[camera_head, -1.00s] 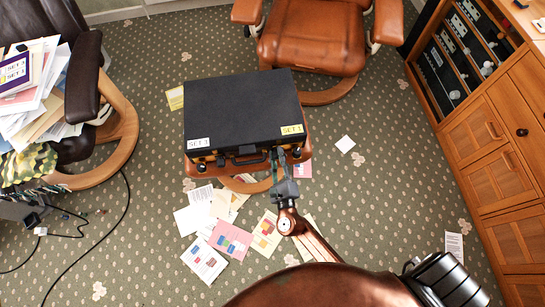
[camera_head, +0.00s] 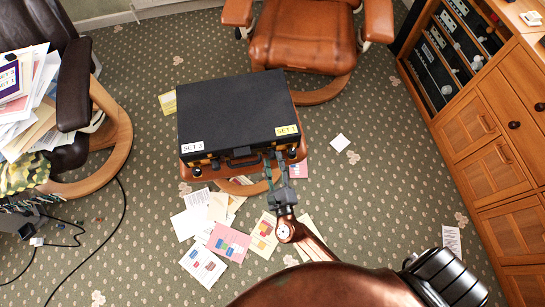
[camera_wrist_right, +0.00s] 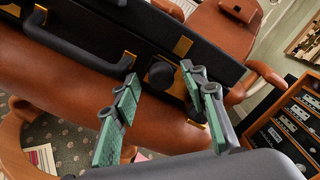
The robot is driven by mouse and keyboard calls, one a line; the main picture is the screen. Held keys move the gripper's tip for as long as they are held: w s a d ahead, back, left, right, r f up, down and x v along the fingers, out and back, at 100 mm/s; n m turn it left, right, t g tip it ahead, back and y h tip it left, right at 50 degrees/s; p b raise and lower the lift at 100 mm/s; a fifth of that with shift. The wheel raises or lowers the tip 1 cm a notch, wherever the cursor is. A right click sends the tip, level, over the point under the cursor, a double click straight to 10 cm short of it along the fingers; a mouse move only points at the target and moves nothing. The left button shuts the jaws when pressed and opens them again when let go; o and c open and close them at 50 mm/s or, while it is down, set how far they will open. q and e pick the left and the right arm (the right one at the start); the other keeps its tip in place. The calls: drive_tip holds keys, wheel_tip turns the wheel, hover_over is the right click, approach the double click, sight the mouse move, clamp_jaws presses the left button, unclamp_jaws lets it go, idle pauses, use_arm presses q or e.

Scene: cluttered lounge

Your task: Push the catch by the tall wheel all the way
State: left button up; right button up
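A closed black briefcase (camera_head: 235,105) lies on a brown leather footstool, with its handle (camera_head: 243,161) on the near side. Gold fittings and dark round knobs line that side; a round black wheel (camera_wrist_right: 160,75) stands out in the right wrist view. A gold plate (camera_wrist_right: 182,46) sits just above and right of it. I cannot tell which piece is the catch or how far it is pushed. My right gripper (camera_head: 274,160) is at the near side, right of the handle. Its green fingers are apart and empty, with the wheel between their tips in the right wrist view (camera_wrist_right: 158,82). My left gripper is out of view.
The footstool (camera_wrist_right: 80,72) carries the case. Papers (camera_head: 228,241) litter the carpet in front. A brown chair (camera_head: 303,40) stands behind, a dark chair (camera_head: 73,85) with paper piles at left, a wooden cabinet (camera_head: 495,170) at right. A cable (camera_head: 108,225) lies at lower left.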

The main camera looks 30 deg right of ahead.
drive_tip(key=v, duration=0.5)
drive_tip(key=shift+s+a, duration=0.1)
drive_tip(key=shift+s, duration=0.1)
idle(0.3)
